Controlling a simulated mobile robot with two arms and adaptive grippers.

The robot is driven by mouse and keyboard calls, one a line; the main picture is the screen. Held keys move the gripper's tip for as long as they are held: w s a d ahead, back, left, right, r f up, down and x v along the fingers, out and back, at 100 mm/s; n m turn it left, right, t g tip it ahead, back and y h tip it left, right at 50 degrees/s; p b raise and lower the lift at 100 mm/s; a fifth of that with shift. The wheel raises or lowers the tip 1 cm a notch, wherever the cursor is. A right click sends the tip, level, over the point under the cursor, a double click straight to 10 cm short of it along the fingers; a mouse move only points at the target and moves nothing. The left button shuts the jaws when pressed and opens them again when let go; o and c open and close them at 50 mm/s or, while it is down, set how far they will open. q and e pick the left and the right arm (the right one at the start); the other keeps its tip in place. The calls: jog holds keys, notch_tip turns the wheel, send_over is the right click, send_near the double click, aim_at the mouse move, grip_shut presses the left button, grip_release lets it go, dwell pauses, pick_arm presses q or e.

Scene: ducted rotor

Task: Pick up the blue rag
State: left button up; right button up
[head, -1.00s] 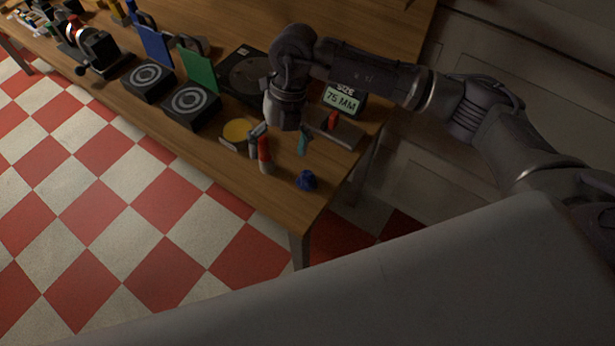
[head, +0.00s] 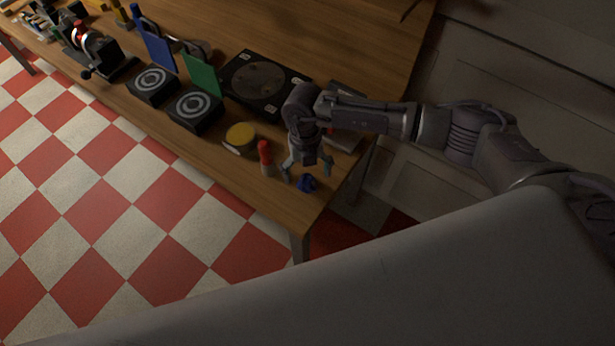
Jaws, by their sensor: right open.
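The blue rag (head: 308,184) is a small crumpled lump on the wooden table, near its front right corner. My right gripper (head: 307,170) is open and points down just above and behind the rag. One finger is to the left of the rag and the other is at its upper right. I cannot tell whether either finger touches it. My left gripper is not in view.
A red-capped cylinder (head: 265,158) stands close to the left of my right gripper. A yellow round item (head: 240,137) is farther left. Black boxes with ring targets (head: 196,108) and a black square device (head: 262,82) stand along the wooden table (head: 330,45).

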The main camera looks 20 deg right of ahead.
jog(key=shift+s+f, duration=0.2)
jog(key=shift+f, duration=0.95)
jog(key=c, duration=1.2)
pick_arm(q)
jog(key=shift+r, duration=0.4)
pick_arm(e)
jog(key=shift+c, duration=0.2)
jog(key=shift+r, duration=0.1)
